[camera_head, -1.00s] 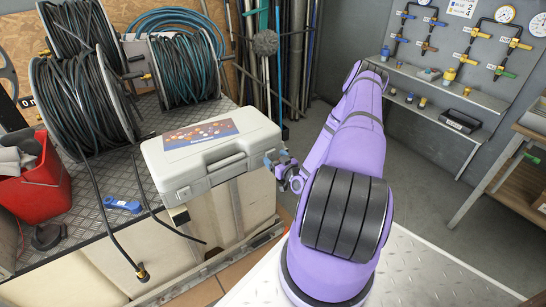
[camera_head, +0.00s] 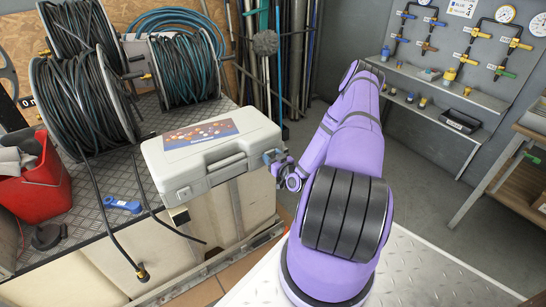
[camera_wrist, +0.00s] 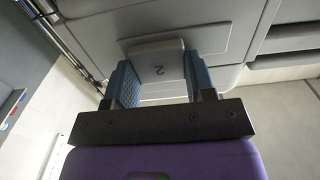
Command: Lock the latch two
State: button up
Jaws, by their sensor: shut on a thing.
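The grey plastic case (camera_head: 215,170) with a colourful label on its lid sits closed on the edge of the metal-topped bench. Latch two (camera_wrist: 157,62), a grey tab marked "2", is on the case's front and shows between my fingers in the wrist view. My gripper (camera_wrist: 163,82) has its two blue ribbed fingers shut on the sides of latch two. In the head view my gripper (camera_head: 272,158) is at the right end of the case's front and hides that latch. Another latch (camera_head: 183,193) shows at the left end of the front.
Hose reels (camera_head: 80,98) stand on the bench behind and left of the case. A red bucket (camera_head: 38,180) and a blue tool (camera_head: 122,205) are left of it. A loose hose hangs over the bench's front edge. Shelves (camera_head: 440,88) with valves are far right.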

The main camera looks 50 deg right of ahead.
aim_at(260, 156)
jog(key=shift+w+a, duration=0.2)
jog(key=shift+a, duration=0.75)
jog(key=shift+w+a, duration=0.2)
jog(key=shift+a, duration=0.75)
jog(key=o, duration=1.3)
jog(key=shift+a, duration=0.1)
jog(key=v, duration=1)
jog(key=shift+s, duration=0.35)
jog(key=shift+w, duration=0.1)
